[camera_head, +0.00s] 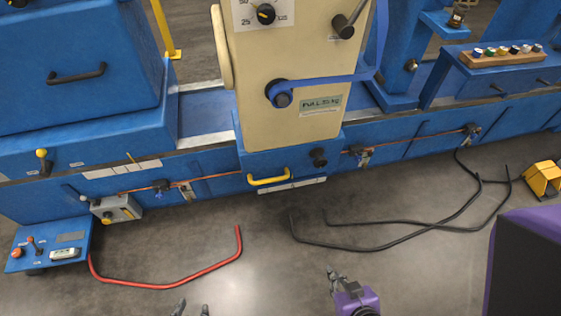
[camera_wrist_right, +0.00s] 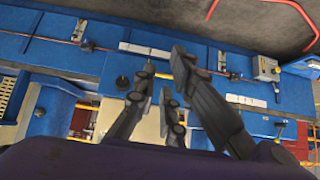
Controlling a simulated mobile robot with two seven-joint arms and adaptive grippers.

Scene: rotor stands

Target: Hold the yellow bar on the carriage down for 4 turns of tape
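The yellow bar (camera_head: 268,181) is a short handle low on the front of the blue base of the cream carriage (camera_head: 300,125). A blue tape (camera_head: 335,79) runs from a dark roller on the carriage towards the right. My right gripper (camera_head: 331,272) is above the floor, below and right of the bar, apart from it.
A blue control box (camera_head: 48,245) is at left, a yellow pedal (camera_head: 543,180) at right. A dark knob (camera_head: 319,157) juts out right of the bar.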

